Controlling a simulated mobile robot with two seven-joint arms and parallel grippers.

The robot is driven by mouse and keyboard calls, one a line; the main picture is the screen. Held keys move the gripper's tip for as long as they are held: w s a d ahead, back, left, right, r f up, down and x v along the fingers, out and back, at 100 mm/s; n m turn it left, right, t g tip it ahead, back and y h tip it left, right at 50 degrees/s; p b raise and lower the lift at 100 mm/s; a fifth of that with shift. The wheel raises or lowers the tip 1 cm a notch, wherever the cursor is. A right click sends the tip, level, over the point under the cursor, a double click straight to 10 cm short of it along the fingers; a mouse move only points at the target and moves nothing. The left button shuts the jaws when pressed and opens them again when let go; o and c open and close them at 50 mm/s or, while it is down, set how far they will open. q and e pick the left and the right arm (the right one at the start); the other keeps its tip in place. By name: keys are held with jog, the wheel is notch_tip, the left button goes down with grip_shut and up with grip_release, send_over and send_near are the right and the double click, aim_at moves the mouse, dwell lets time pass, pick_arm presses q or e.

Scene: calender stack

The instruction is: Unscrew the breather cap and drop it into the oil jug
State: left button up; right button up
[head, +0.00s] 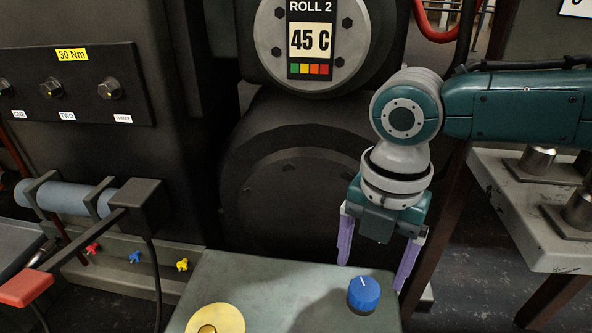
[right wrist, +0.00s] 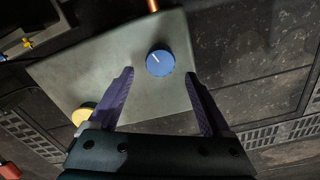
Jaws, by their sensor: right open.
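A round blue cap (head: 364,293) with a white line on its top sits on the grey-green top of a box (head: 270,290). I take it for the breather cap. It also shows in the right wrist view (right wrist: 160,63). My right gripper (head: 372,276) is open and empty, pointing down, with its two purple fingers spread to either side above the cap. In the right wrist view the cap lies just beyond the fingertips (right wrist: 160,74), between their lines. I cannot make out an oil jug in either view. My left gripper is not in view.
A yellow ring (head: 216,318) lies on the box top, left of the cap. Behind stands the large dark roll (head: 300,190). A red-ended bar tool (head: 25,287) is at the left, and a grey bench with metal cylinders (head: 538,158) at the right.

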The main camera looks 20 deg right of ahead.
aim_at(365, 288)
jog(key=m, duration=0.3)
jog(key=shift+f+m, duration=0.1)
jog(key=shift+m, duration=0.3)
jog(key=m+b, duration=0.1)
jog(key=m, duration=0.4)
jog(key=shift+f+b, duration=0.1)
jog(key=shift+b, duration=0.25)
jog(key=m+b, duration=0.1)
jog(key=m, duration=0.2)
jog(key=shift+m, duration=0.4)
jog(key=m+b, duration=0.1)
jog(key=m, duration=0.2)
jog(key=shift+f+b, duration=0.2)
jog(key=shift+b, duration=0.2)
notch_tip(365, 288, down, 4)
jog(key=shift+f+b, duration=0.15)
jog(key=shift+b, duration=0.6)
jog(key=shift+f+b, duration=0.55)
jog(key=shift+f, duration=0.45)
jog(key=shift+c, duration=0.3)
